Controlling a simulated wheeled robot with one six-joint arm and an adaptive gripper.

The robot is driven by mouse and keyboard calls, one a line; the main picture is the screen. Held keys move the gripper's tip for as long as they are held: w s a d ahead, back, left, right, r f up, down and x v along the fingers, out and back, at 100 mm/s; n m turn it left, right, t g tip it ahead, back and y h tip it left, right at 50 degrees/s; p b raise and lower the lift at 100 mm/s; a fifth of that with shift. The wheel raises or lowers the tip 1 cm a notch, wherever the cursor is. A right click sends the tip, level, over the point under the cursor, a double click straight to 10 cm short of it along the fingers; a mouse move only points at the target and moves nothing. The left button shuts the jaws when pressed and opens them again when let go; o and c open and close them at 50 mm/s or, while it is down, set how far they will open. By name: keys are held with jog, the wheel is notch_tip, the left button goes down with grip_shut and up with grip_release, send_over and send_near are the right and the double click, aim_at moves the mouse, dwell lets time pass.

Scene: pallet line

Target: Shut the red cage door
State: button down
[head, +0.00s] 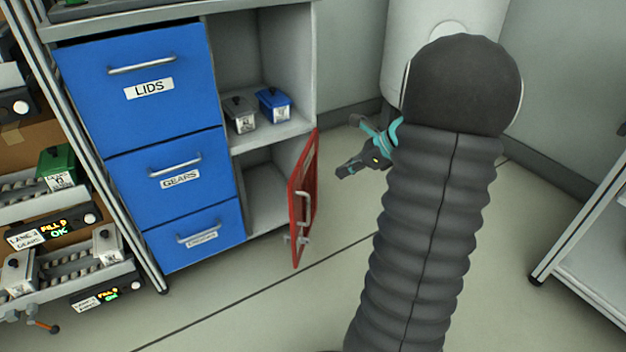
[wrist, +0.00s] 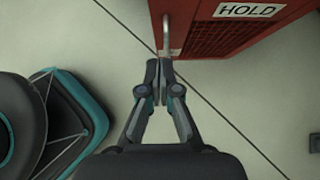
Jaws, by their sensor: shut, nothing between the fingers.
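The red cage door (head: 303,185) stands open, swung out from the lower right compartment of the cabinet. In the wrist view the door (wrist: 215,45) is at the top, with a HOLD label and mesh. My gripper (head: 345,171) is to the right of the door in the head view. In the wrist view my gripper (wrist: 159,72) is shut and empty, its tips close to the door's edge and a silver bar (wrist: 166,35). I cannot tell whether they touch.
The open compartment (head: 263,190) looks empty. Above it, a grey bin (head: 240,115) and a blue bin (head: 273,104) stand on a shelf. Blue drawers (head: 150,95) are to the left, all shut. The floor in front is clear; a rack (head: 590,240) stands at right.

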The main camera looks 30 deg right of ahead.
aim_at(294, 190)
jog(key=shift+w+a+r+b+x, duration=0.25)
jog(key=shift+r+b+x, duration=0.1)
jog(key=shift+x, duration=1.75)
jog(key=shift+w+a+r+b+x, duration=0.2)
jog(key=shift+a+r+b+x, duration=0.15)
jog(key=shift+x, duration=1.75)
jog(key=shift+w+a+r+b+x, duration=0.2)
jog(key=shift+r+b+x, duration=0.15)
jog(key=shift+x, duration=1.75)
